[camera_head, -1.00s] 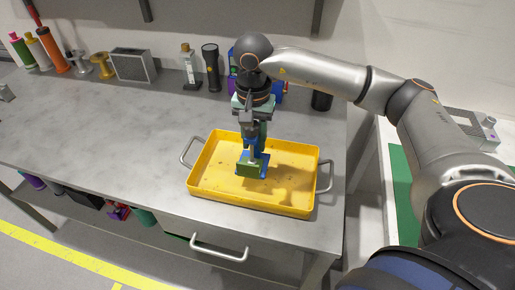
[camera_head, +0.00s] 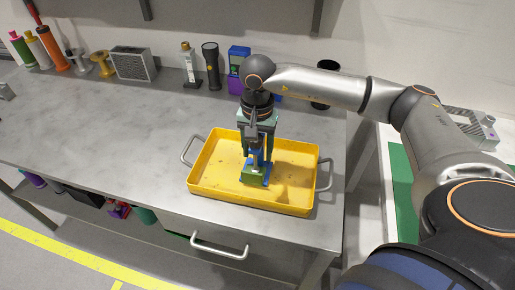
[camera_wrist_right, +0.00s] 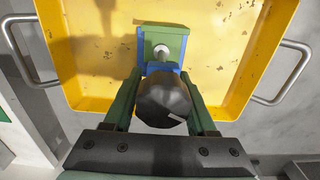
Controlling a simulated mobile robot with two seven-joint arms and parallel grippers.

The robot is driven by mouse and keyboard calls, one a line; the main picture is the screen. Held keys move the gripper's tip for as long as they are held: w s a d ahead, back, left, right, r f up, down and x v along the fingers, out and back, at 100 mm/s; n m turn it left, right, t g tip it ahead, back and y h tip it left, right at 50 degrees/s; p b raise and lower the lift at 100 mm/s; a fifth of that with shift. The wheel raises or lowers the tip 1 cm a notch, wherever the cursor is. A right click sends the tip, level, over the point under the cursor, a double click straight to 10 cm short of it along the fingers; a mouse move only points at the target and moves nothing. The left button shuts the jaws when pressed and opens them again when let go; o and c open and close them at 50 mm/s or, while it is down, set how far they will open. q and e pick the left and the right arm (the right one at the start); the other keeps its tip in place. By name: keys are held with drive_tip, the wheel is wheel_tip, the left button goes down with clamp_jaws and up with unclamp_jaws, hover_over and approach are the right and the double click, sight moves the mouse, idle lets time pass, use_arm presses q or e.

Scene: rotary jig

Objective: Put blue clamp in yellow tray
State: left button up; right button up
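The blue clamp (camera_head: 266,177) stands upright inside the yellow tray, seemingly on its floor. It has a blue body, a greenish block at the front and a dark knob on top. The wrist view shows its green block (camera_wrist_right: 161,45) and round black knob (camera_wrist_right: 163,103). The yellow tray (camera_head: 222,195) lies on the grey bench with a metal handle at each end. My right gripper (camera_head: 257,152) points down over the clamp, its fingers spread on either side of the knob. In the wrist view the fingers (camera_wrist_right: 160,92) look apart from it. My left gripper is out of view.
A flashlight (camera_head: 211,66), a bottle (camera_head: 190,65), a blue-and-purple item (camera_head: 238,62), a dark cup (camera_head: 324,70) and a grey speaker-like box (camera_head: 133,64) stand along the back wall. A drawer handle (camera_head: 219,248) juts out in front.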

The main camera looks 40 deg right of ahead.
drive_tip(key=shift+o, duration=0.2)
drive_tip(key=shift+r, duration=0.2)
wheel_tip(320, 180, up, 12)
idle(0.3)
idle(0.5)
